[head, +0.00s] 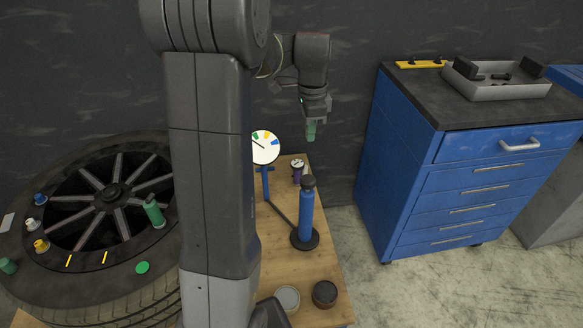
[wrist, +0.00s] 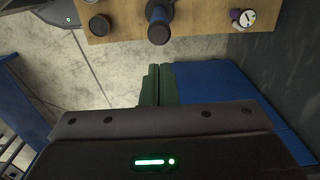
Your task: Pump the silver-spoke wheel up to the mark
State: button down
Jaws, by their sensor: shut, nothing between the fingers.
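The silver-spoke wheel (head: 108,192) lies flat in its black tyre at the left, partly hidden behind my arm. A blue pump (head: 306,218) with a dark top (head: 307,183) stands upright on a round black base on the wooden table. A white dial gauge (head: 265,147) on a blue post stands beside it, with green, yellow and blue marks; its thin needle seems to lean up and left. My gripper (head: 311,132) is shut and empty, above and behind the pump. In the wrist view the fingers (wrist: 158,85) are together, apart from the pump top (wrist: 160,30).
A small purple gauge (head: 298,168) stands behind the pump. Two round pots, one grey (head: 286,299) and one dark (head: 325,293), sit at the table's front. Coloured caps and a green canister (head: 154,212) sit on the wheel. A blue drawer cabinet (head: 440,185) stands right, across open floor.

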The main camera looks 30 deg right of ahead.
aim_at(308, 179)
dwell(0.3)
notch_tip(308, 179, down, 14)
dwell(0.5)
notch_tip(308, 179, down, 4)
jog(key=shift+r+b, duration=0.15)
jog(key=shift+b, duration=1)
jog(key=shift+s, duration=0.1)
notch_tip(308, 179, up, 14)
jog(key=p, duration=0.3)
jog(key=shift+r, duration=0.25)
dwell(0.4)
